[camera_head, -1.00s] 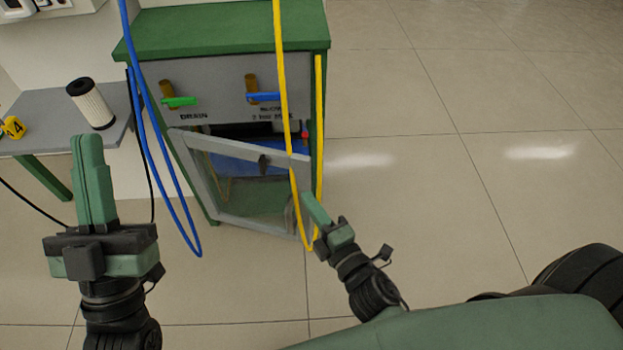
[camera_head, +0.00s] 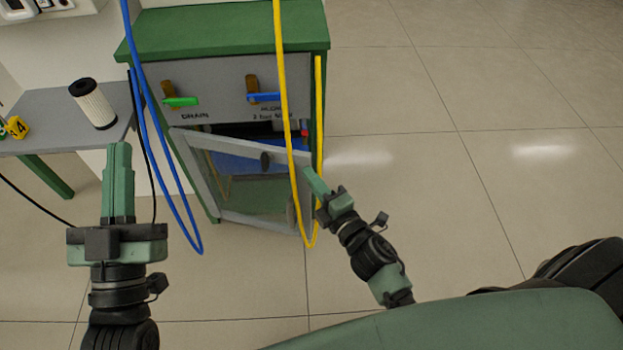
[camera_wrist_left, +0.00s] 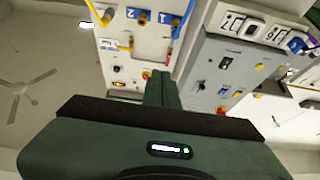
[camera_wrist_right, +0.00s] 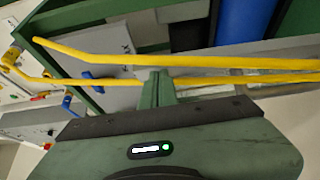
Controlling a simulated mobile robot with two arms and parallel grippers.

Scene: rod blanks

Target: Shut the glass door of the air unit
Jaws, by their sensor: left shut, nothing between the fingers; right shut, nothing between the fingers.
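The air unit is a green-framed cabinet (camera_head: 225,33) with a grey front panel. My right gripper (camera_head: 308,172) is shut and empty at the door's right edge, by the yellow hose; contact cannot be told. In the right wrist view its fingers (camera_wrist_right: 160,75) are together next to the yellow hose. My left gripper (camera_head: 119,148) is shut and empty, left of the cabinet in the head view.
A yellow hose (camera_head: 283,100) hangs in a loop before the door's right side. A blue hose (camera_head: 165,160) hangs at the left. Floor at right is clear.

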